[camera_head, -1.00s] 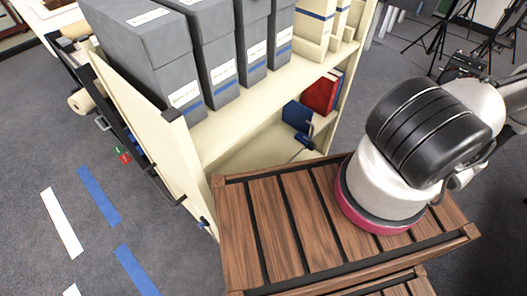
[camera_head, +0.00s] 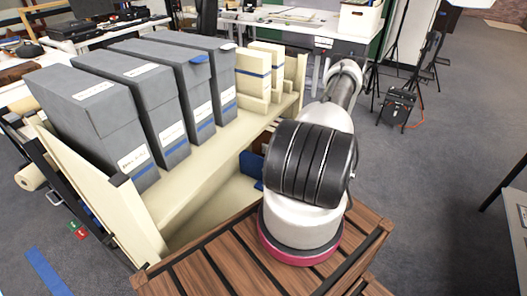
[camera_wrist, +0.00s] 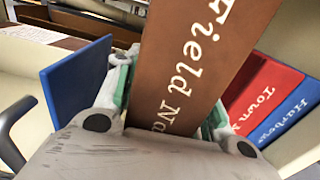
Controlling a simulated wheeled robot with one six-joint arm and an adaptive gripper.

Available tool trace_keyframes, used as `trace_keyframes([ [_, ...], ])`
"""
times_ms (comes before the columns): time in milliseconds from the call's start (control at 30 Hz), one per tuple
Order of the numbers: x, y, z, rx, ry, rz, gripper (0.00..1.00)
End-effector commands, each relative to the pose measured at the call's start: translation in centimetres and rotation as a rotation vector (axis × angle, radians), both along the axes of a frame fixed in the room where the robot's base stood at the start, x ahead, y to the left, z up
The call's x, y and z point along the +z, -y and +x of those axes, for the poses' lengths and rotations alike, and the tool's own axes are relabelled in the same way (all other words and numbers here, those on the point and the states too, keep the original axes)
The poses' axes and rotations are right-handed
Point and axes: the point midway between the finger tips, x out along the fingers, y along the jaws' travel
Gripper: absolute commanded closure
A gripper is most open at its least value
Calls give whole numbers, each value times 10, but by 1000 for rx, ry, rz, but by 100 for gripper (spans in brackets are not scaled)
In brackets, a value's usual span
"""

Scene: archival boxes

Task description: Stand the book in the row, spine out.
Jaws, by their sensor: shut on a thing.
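A brown book lettered "Field No..." (camera_wrist: 195,60) fills the middle of the wrist view, its lettered face toward the camera and tilted. My gripper (camera_wrist: 168,105) is shut on it, with green pads at both sides. To the right, a red book lettered "Town" (camera_wrist: 262,95) and a blue book lettered "Harbor" (camera_wrist: 292,112) stand side by side as a row. A gap to the brown book's left separates it from a blue upright panel (camera_wrist: 75,82). In the head view my arm hides the gripper and most of the lower shelf.
Several grey archival boxes (camera_head: 135,125) and cream boxes (camera_head: 252,75) stand on the upper shelf (camera_head: 200,165). A blue panel (camera_head: 250,165) shows on the lower shelf beside my arm. A slatted wooden surface (camera_head: 225,255) lies in front.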

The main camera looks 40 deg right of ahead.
Motion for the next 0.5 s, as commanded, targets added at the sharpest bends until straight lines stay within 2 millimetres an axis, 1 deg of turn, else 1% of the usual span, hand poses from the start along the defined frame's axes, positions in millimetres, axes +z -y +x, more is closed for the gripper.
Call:
trace_keyframes([
  [33, 1, -3, 8, 3, 2, 0, 100],
  [100, 1, -5, 16, 1, 2, 0, 100],
  [267, 1, -8, 24, 0, 2, 0, 100],
  [367, 1, -11, 33, 1, 3, 0, 100],
  [500, -22, -12, 33, -1, 1, 3, 100],
])
